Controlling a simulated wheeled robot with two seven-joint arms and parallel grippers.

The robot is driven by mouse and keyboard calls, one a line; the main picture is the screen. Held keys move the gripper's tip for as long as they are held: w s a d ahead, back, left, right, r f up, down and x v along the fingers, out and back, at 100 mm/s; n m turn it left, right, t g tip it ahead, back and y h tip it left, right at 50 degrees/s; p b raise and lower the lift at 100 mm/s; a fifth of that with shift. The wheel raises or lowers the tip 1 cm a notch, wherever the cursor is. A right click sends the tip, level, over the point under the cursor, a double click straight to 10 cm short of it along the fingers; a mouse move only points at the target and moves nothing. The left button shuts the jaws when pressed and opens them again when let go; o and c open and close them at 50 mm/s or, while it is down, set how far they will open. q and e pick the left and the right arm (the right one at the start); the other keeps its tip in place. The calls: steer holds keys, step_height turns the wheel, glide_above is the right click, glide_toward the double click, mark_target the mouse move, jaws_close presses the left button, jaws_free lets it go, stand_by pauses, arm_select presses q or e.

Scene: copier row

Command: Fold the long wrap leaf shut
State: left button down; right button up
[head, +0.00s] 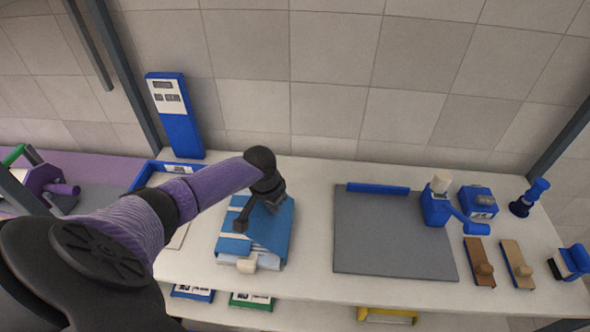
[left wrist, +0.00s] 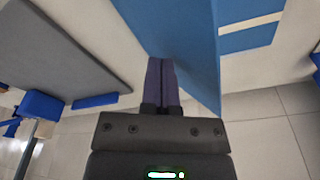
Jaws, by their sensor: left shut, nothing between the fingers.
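The blue wrap (head: 272,243) lies on the white table, with white stripes across its left part and a cream tab (head: 247,264) at its front edge. My left gripper (head: 272,200) is over the back of the wrap, and its arm and wrist hide part of it. In the left wrist view the shut, empty fingers (left wrist: 162,70) are beside a broad blue leaf (left wrist: 185,35), which looks raised and slanting. I cannot tell whether they touch it. My right gripper is not in view.
A grey mat (head: 385,245) with a blue bar (head: 378,189) lies right of the wrap. Blue devices (head: 435,208) and wooden-based blocks (head: 479,262) stand further right. A blue tray (head: 146,172) and an upright blue panel (head: 181,130) are behind left. Tiled wall closes the back.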

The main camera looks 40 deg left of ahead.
mark_target(267, 219)
arm_select(q)
steer(key=shift+s+a+f+b, duration=0.1)
steer(key=shift+a+f+b, duration=0.1)
steer(key=shift+f+b, duration=0.35)
steer(key=shift+s+a+f+b, duration=0.15)
steer(key=shift+f+b, duration=0.1)
steer(key=shift+f, duration=0.5)
steer(key=shift+s+a+f+b, duration=0.1)
steer(key=shift+a+f+b, duration=0.1)
steer(key=shift+f+b, duration=0.5)
steer(key=shift+s+a+f+b, duration=0.15)
steer(key=shift+f+b, duration=0.25)
steer(key=shift+f, duration=0.45)
steer(key=shift+r, duration=0.2)
step_height(267, 219, up, 9)
steer(key=p, duration=0.9)
steer(key=shift+p, duration=0.3)
steer(key=shift+f, duration=0.15)
